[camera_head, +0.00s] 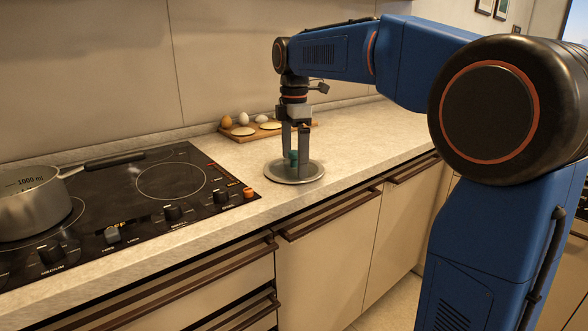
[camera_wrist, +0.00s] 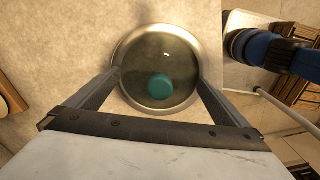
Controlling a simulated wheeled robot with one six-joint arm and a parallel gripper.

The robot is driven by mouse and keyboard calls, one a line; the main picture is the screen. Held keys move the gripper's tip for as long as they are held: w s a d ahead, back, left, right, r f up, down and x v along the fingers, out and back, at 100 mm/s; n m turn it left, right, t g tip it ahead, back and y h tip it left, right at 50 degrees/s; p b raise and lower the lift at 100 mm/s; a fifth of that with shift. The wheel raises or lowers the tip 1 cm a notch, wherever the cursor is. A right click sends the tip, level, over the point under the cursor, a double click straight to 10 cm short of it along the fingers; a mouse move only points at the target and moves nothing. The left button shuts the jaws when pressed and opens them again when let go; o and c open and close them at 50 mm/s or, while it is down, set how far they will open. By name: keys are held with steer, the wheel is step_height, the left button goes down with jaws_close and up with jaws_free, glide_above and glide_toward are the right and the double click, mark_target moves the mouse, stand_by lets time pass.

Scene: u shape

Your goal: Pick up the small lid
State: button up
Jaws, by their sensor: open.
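The small lid (camera_head: 283,174) lies flat on the counter to the right of the stove. It is round, with a metal rim and a teal knob (camera_head: 292,157). In the wrist view the lid (camera_wrist: 136,92) shows a glass-like middle, with the knob (camera_wrist: 158,87) a little below its centre. My gripper (camera_head: 294,158) is over the lid, pointing down, with its fingers low around the knob in the head view. In the wrist view the open fingers (camera_wrist: 158,85) stand apart on the left and right. I cannot tell whether either finger touches the knob.
The black stove (camera_head: 120,205) with a pot (camera_head: 32,205) is at left. Behind the lid, a wooden board (camera_head: 262,130) holds eggs and flat round pieces against the wall. The counter (camera_head: 375,130) to the right is clear. Its front edge runs close to the lid.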

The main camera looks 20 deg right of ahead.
mark_target(294, 151)
jaws_close()
steer(key=shift+f, duration=0.1)
stand_by(0.3)
step_height(294, 151, up, 10)
steer(key=shift+r, duration=0.15)
stand_by(0.4)
